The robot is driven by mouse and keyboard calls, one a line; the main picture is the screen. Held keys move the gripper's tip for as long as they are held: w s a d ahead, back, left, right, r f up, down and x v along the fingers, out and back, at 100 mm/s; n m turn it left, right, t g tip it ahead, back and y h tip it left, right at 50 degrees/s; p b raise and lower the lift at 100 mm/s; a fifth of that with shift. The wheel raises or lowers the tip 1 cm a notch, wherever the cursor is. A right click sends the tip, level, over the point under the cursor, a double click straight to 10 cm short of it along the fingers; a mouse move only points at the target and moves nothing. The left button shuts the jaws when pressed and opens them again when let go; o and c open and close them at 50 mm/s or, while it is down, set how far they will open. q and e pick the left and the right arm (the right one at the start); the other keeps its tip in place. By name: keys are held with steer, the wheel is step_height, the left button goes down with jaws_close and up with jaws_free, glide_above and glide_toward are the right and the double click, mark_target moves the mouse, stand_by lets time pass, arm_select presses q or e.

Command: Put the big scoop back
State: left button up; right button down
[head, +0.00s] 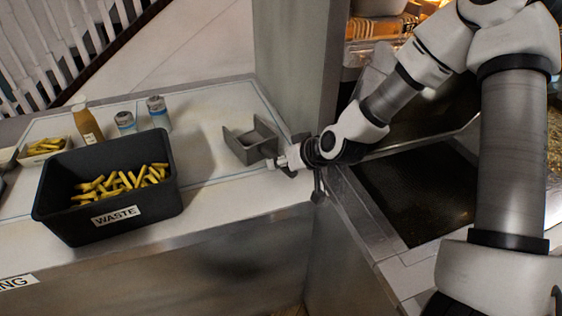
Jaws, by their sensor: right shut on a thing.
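A grey metal scoop (245,148) with raised side walls is at the right end of the white counter, its open side facing left. My right gripper (282,163) is at the scoop's right end and is shut on it. The scoop's handle is mostly hidden by the gripper. I cannot tell whether the scoop touches the counter or hangs just above it. My left gripper is not in view.
A black WASTE bin (54,200) with fries stands on the counter (215,205) at left. Behind it are two shakers (158,112) (125,122), a brown bottle (88,124) and a tray of fries (43,147). A grey post (297,65) rises behind the scoop. A dark fryer vat (420,190) lies right.

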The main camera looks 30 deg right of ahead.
steer(key=shift+s, duration=0.1)
steer(key=c, duration=0.9)
jaws_free()
steer(key=shift+f, duration=0.1)
steer(key=shift+o, duration=0.2)
steer(key=v, duration=0.6)
steer(key=shift+s+d+r, duration=0.15)
steer(key=shift+s+r, duration=0.25)
steer(key=shift+r, duration=0.15)
